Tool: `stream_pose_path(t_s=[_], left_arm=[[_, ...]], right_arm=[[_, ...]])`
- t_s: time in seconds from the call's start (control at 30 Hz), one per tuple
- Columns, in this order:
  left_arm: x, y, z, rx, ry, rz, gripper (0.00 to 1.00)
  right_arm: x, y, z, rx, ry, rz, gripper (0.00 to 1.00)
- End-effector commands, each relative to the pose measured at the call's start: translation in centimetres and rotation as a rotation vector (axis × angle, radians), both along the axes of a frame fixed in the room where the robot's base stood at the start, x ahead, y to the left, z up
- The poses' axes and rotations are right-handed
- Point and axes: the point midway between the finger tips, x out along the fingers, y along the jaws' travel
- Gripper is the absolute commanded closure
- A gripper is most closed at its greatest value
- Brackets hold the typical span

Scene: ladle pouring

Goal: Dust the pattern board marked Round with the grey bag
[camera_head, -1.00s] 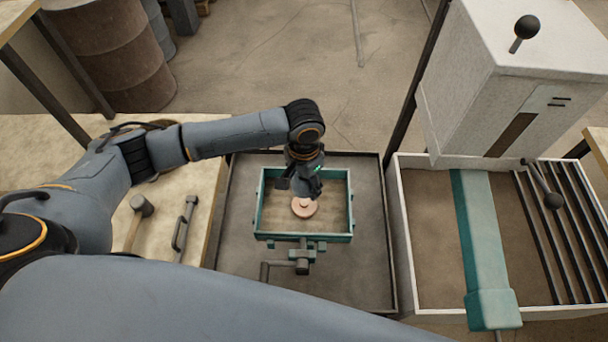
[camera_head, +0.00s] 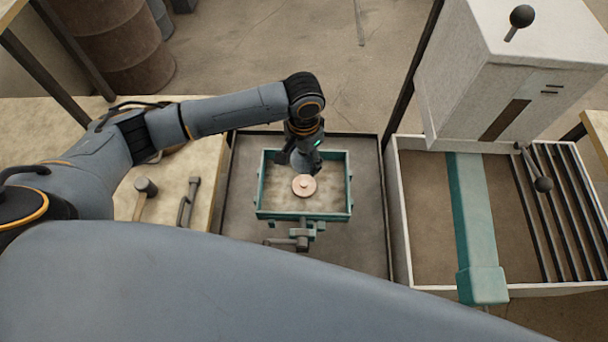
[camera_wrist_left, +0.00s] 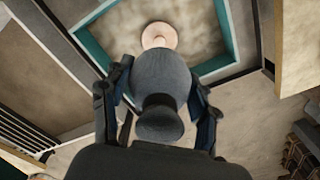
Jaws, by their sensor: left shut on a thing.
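My left gripper (camera_head: 302,166) is shut on the grey bag (camera_wrist_left: 160,80), a rounded dark-grey pouch with a tied neck that fills the middle of the left wrist view. It holds the bag above the far part of a teal-framed box (camera_head: 346,208). A round pinkish pattern (camera_head: 304,186) with a small raised centre lies on the mottled pale board (camera_head: 328,190) inside the frame. The pattern also shows beyond the bag in the left wrist view (camera_wrist_left: 160,34). I cannot read any marking on the board. My right gripper is out of view.
The box stands in a dark shallow tray (camera_head: 368,234). A mallet (camera_head: 145,190) and a metal tool (camera_head: 188,200) lie on the left bench. At right are a white-walled sand bin (camera_head: 394,205) with a teal beam (camera_head: 470,215) and a tall white machine (camera_head: 470,85).

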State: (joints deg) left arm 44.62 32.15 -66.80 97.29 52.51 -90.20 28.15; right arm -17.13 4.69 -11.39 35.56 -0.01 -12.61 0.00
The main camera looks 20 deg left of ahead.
Motion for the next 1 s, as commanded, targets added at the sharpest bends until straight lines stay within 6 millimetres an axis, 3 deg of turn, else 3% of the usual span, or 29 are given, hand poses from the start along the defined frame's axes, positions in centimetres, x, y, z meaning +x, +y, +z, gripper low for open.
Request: stream_pose_path(t_s=[0.1,0.2,0.27,0.43,0.57,0.67,0.87,1.0], left_arm=[[-0.2,-0.1,-2.9,-0.001,0.005,0.001,0.73],[-0.1,0.0,-4.5,-0.001,0.003,0.001,0.73],[0.0,0.0,-4.2,-0.001,0.000,0.000,0.73],[0.0,0.0,-1.0,-0.001,0.000,-0.001,0.73],[0.0,0.0,0.4,-0.001,0.000,-0.002,0.73],[-0.1,0.0,-0.5,0.001,0.004,0.000,0.73],[-0.1,0.0,-4.4,-0.001,0.003,0.000,0.73],[0.0,-0.1,-3.0,-0.002,-0.001,-0.001,0.73]], right_arm=[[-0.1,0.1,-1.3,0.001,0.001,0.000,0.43],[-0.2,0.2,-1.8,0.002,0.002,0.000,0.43],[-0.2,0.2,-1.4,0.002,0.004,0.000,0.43],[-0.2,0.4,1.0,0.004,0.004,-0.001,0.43],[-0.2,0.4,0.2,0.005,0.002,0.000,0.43],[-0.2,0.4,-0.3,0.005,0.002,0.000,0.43],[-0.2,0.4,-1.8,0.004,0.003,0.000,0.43],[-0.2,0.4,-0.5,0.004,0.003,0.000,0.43]])
